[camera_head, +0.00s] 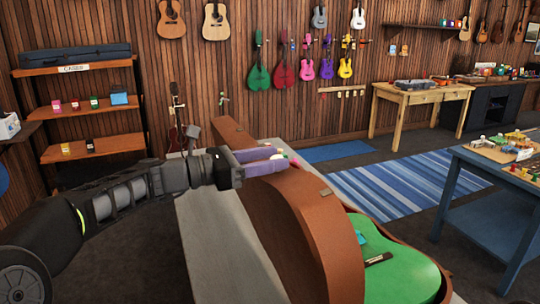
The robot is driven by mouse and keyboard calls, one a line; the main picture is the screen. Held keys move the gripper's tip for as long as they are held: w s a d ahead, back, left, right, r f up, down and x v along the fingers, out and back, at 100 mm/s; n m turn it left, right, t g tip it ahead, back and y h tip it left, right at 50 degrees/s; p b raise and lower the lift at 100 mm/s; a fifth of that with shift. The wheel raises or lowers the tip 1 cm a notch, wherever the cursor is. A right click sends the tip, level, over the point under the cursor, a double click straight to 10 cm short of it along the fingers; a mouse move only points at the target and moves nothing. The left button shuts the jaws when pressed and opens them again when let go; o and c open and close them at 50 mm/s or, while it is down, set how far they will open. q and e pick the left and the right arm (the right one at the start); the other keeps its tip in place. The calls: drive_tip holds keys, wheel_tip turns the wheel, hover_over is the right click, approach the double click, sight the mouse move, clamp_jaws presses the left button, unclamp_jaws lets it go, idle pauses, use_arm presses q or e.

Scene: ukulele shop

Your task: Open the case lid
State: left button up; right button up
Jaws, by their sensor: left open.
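The brown case stands on a grey surface (215,240), with its lid (295,235) raised and standing steeply on edge. A green ukulele (405,270) shows inside the case, to the right of the lid, and the lid hides part of it. My left gripper (276,158), with purple fingers, is at the lid's upper left side, close to its edge. It is open with nothing held. I cannot tell whether a finger touches the lid. My right gripper is not in view.
A blue table (485,172) with small items stands at the right. A wooden shelf (85,108) stands at the left. A wooden table (425,95) is at the back, with a striped blue rug (395,183) before it. Guitars and ukuleles hang on the wall.

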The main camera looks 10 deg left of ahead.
use_arm(q)
clamp_jaws()
idle(0.6)
idle(0.9)
